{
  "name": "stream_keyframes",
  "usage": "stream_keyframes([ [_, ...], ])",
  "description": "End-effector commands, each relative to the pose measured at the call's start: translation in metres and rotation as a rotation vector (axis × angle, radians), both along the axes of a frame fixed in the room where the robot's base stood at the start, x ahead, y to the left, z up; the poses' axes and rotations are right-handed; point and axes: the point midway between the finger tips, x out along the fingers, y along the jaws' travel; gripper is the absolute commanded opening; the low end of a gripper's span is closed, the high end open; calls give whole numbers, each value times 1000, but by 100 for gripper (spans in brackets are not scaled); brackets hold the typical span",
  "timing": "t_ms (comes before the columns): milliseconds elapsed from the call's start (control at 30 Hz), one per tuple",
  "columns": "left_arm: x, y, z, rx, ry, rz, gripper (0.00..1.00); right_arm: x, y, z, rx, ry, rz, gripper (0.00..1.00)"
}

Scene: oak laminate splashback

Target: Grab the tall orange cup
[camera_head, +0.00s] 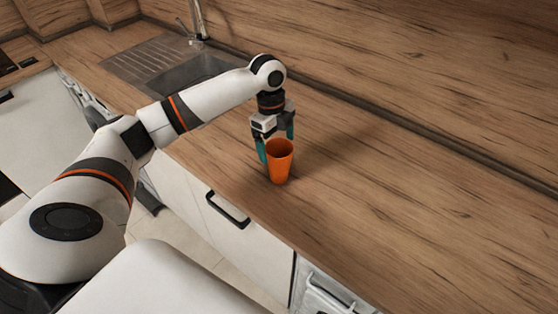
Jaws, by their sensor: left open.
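The tall orange cup (280,163) stands upright on the wooden counter, near its front edge. My left gripper (276,150) points down at the cup from above and behind it. Its teal fingers are spread, one at the cup's left side and one behind its right rim. The cup hides part of the fingers, and I cannot tell whether they touch it. My right gripper is not in view.
The wooden counter (400,190) is clear to the right of the cup. A sink (190,75) with a tap (197,25) lies at the back left. White cabinets with a black handle (228,210) are below the front edge.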

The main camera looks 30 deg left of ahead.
Motion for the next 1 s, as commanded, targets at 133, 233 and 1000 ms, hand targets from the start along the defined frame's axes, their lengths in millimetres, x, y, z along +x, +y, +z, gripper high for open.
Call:
stream_keyframes([
  [133,0,-1,-9,1,3,1,92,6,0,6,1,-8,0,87],
  [233,1,-3,-22,-1,4,1,92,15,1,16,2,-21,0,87],
  [1000,2,-6,-56,1,-1,0,48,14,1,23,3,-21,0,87],
])
